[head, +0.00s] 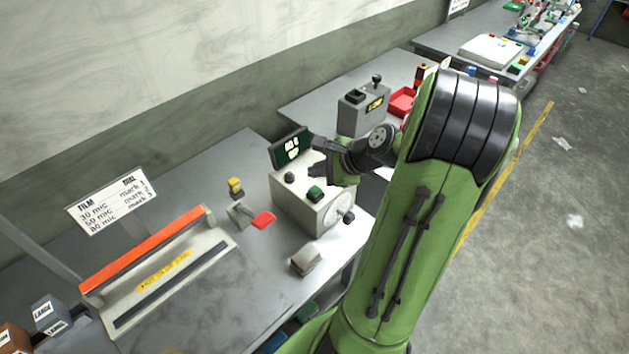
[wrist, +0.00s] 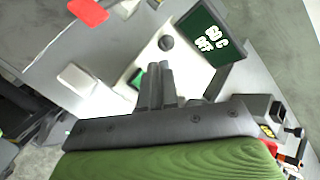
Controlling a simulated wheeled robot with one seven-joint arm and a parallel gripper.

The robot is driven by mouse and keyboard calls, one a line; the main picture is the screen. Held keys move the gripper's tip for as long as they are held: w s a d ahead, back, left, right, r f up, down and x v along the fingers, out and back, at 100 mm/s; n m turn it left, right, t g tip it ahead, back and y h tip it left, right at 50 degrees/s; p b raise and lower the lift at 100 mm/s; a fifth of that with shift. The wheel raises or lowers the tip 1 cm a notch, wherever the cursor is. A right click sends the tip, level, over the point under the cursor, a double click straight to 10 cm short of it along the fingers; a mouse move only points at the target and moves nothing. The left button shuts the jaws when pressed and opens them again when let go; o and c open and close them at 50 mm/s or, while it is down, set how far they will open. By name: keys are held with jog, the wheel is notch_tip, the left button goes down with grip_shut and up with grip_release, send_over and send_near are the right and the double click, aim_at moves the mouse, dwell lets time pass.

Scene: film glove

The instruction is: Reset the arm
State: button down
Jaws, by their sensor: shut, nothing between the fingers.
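My gripper (wrist: 158,84) shows in the wrist view with its two dark fingers together and nothing between them. The fingertips lie over the picture of a pale box-shaped device (wrist: 135,70) with a green button and a dark green display (wrist: 212,38). I cannot tell whether they touch it. In the head view my green arm reaches in from the lower right and bends to the left, its dark wrist end just right of the same device (head: 303,208). The fingertips are hard to make out there.
A heat sealer with an orange bar (head: 150,245) stands left on the grey bench, by a film sign (head: 112,200). A red-tabbed item (head: 263,220) and a small grey block (head: 304,261) lie near the device. Behind stand a grey box (head: 362,112) and red tray (head: 402,102).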

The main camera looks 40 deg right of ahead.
notch_tip(320, 180, up, 3)
jog(key=shift+f+p, duration=0.1)
jog(key=shift+p, duration=1)
jog(key=s+a+r+n+g+h+b, duration=0.1)
jog(key=a+r+n+g, duration=0.1)
jog(key=a+n, duration=0.55)
jog(key=s+a+r+n+g+b, duration=0.1)
jog(key=a+r+n+g, duration=0.1)
jog(key=a+n, duration=0.55)
jog(key=s+a+r+n, duration=0.1)
jog(key=s+a+n, duration=0.3)
jog(key=s, duration=0.2)
jog(key=s+a+r+n+h, duration=0.1)
jog(key=s+a+r+n, duration=0.1)
jog(key=s+a+n, duration=0.2)
jog(key=s+n, duration=0.1)
jog(key=s, duration=0.1)
jog(key=shift+s+r+t+b, duration=0.25)
jog(key=shift+s+t+b, duration=0.05)
jog(key=shift+s, duration=0.05)
